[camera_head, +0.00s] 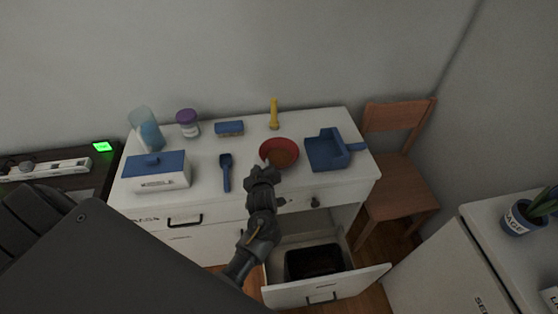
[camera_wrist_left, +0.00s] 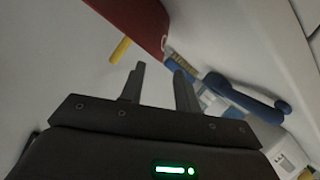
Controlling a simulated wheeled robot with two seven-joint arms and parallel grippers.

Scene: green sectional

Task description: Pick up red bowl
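The red bowl (camera_head: 279,153) stands on the white dresser top, right of its middle. In the left wrist view the red bowl (camera_wrist_left: 147,18) fills part of the upper edge and is cut off by the frame. My left gripper (camera_head: 266,163) is at the near left side of the bowl, close to its rim. In the wrist view my left gripper (camera_wrist_left: 160,70) has its two fingers apart with nothing between them, and the bowl lies beyond the fingertips. I cannot tell whether a finger touches the rim. My right gripper is not in view.
A blue dustpan (camera_head: 326,151) sits right of the bowl, a blue scoop (camera_head: 226,172) left. A blue-lidded box (camera_head: 157,171), jar (camera_head: 188,123), brush (camera_head: 229,128) and yellow flashlight (camera_head: 274,114) share the top. A lower drawer (camera_head: 328,287) stands open. A wooden chair (camera_head: 396,185) is at right.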

